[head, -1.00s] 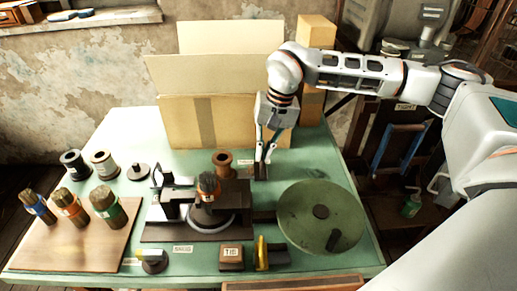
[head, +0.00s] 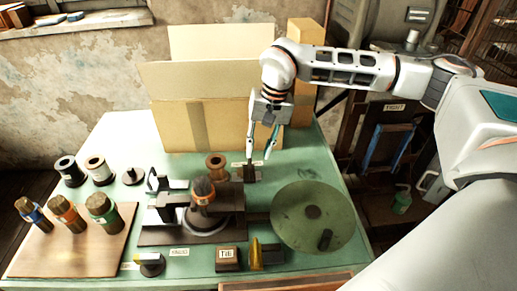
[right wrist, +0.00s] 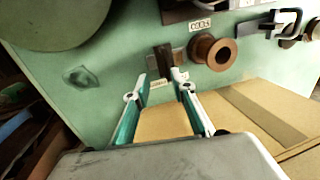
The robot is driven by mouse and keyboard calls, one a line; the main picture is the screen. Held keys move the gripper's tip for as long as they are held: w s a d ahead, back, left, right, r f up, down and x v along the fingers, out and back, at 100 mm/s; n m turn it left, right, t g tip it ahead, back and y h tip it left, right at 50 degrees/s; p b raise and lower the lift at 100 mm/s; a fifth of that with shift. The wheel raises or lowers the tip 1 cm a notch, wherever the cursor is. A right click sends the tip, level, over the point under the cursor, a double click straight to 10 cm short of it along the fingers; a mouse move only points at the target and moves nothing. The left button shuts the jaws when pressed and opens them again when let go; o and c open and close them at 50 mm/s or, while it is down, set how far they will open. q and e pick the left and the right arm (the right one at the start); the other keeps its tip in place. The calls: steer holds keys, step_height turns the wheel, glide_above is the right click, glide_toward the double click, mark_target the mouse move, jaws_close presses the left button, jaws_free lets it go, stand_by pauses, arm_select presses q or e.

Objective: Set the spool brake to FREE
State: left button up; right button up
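A small dark upright lever (head: 250,174), seemingly the spool brake, stands near the back of the green table, right of a copper-brown spool (head: 215,165). A small label beside it is too small to read. My right gripper (head: 259,153) is open and empty just above the lever. In the right wrist view the dark lever (right wrist: 163,58) shows just beyond and between the open fingertips (right wrist: 160,76), with the brown spool (right wrist: 212,52) to its right. I cannot tell which setting the lever is in. My left gripper is not in view.
A press with a dark base (head: 165,238) stands left of a green round wheel (head: 313,217). An open cardboard box (head: 170,125) stands behind. A wooden board (head: 85,255) with several brushes or jars is at the left. A "TIE" block (head: 228,258) is at the front.

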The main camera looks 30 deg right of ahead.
arm_select(q)
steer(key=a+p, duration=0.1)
steer(key=p, duration=0.1)
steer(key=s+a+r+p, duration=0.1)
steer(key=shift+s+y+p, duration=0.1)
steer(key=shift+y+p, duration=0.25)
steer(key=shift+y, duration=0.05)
arm_select(e)
step_height(320, 180, up, 7)
steer(key=d, duration=0.1)
steer(key=shift+s+f, duration=0.2)
steer(key=shift+s, duration=0.1)
steer(key=shift+d, duration=0.1)
step_height(320, 180, up, 12)
steer(key=s+d, duration=0.1)
steer(key=d, duration=0.1)
steer(key=shift+f, duration=0.15)
